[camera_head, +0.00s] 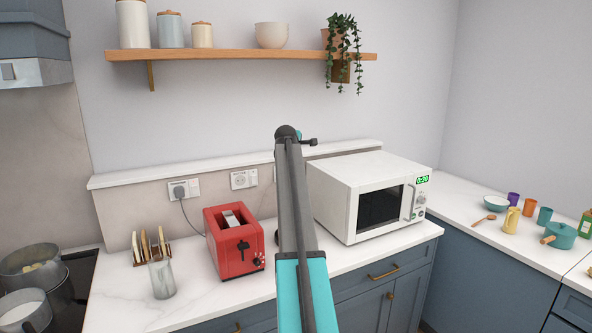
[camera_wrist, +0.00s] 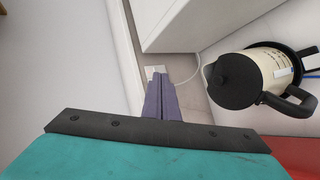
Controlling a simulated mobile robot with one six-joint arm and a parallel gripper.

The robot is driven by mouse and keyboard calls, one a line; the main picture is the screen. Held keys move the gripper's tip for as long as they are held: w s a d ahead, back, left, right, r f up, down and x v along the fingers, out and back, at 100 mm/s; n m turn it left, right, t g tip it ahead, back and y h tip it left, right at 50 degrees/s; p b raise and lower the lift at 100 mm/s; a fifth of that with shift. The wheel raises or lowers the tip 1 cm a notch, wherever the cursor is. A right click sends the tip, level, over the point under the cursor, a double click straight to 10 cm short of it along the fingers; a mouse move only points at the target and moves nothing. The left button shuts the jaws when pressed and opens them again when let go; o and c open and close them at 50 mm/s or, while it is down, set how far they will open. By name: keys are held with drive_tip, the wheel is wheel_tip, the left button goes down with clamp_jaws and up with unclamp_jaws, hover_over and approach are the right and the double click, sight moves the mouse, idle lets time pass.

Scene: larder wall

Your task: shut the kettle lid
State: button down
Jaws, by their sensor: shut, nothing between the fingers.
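The kettle (camera_wrist: 268,75) shows at the right of the wrist view, with a cream body and a black handle. Its black lid (camera_wrist: 236,82) faces left in that view; I cannot tell how far it stands open. In the head view my arm hides the kettle. My gripper (camera_wrist: 159,82) is shut and empty, its purple-grey fingers in the middle of the wrist view. The fingers are apart from the kettle, to the left of its lid in that view.
A red toaster (camera_head: 235,240) stands left of my arm and a white microwave (camera_head: 368,195) to its right. A glass jar (camera_head: 161,277) stands farther left. A wall shelf (camera_head: 240,54) runs above. The right counter holds cups and a teal pot (camera_head: 562,235).

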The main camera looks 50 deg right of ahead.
drive_tip(key=shift+d+r+p, duration=0.15)
drive_tip(key=shift+r+p, duration=0.95)
drive_tip(key=shift+r, duration=1)
drive_tip(key=shift+f, duration=0.1)
